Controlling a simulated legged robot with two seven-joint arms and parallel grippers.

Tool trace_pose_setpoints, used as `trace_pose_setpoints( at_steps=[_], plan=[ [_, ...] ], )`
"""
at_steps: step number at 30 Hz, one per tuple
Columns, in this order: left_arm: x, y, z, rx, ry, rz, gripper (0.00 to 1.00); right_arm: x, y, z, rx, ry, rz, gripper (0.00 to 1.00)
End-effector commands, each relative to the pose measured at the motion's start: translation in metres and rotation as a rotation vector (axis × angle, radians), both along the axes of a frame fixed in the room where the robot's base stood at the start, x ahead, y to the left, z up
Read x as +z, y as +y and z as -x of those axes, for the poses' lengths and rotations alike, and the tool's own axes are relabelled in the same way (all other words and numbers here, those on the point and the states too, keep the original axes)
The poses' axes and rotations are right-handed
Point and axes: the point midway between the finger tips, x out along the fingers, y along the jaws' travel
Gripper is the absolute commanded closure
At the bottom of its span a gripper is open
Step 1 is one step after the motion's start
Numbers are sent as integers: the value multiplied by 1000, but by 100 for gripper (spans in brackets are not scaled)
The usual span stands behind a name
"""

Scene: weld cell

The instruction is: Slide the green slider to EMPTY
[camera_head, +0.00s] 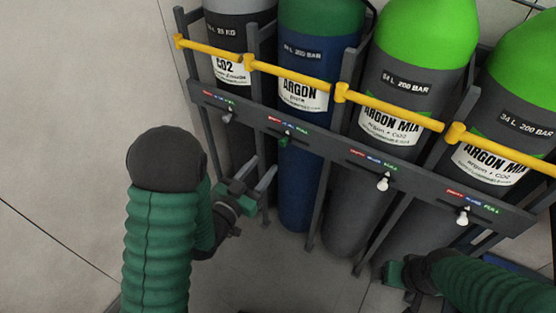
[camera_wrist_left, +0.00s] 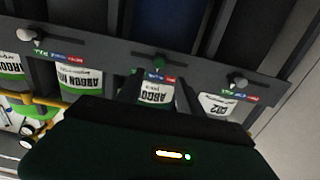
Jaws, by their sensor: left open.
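The green slider (camera_head: 284,139) sits on the grey rail in front of the blue ARGON cylinder. Its label strip has red, blue and green words, red at the left in the head view. The slider is near the middle, blue word. It also shows in the left wrist view (camera_wrist_left: 159,63), where the picture is turned round. My left gripper (camera_head: 264,168) is open and empty, below and left of the slider and apart from it. My right gripper (camera_head: 393,274) is at the lower right, partly hidden by its arm; its fingers cannot be made out.
The grey rail (camera_head: 335,152) carries other sliders: a grey one (camera_head: 228,115) at the left and white ones (camera_head: 383,183) at the right. Gas cylinders stand behind it, with a yellow bar (camera_head: 290,74) across them. Rack posts stand near my left gripper. Open floor lies in front.

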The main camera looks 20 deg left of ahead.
Motion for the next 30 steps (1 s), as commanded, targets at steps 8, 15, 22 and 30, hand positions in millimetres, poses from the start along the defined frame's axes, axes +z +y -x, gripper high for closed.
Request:
trace_pose_setpoints(
  at_steps=[8, 15, 22, 30],
  plan=[
    [-1, -13, -43, 1, -3, 2, 56, -35, 0, 0, 0, -2, 0, 24],
    [0, -23, -80, 3, 0, 2, 56, -42, 0, 0, 0, -1, 0, 24],
    [1, -24, -85, 3, 1, 3, 56, -42, 0, 0, 0, -1, 0, 24],
    [1, -24, -85, 4, 1, 2, 81, -42, 0, 0, 0, -1, 0, 24]
  ],
)
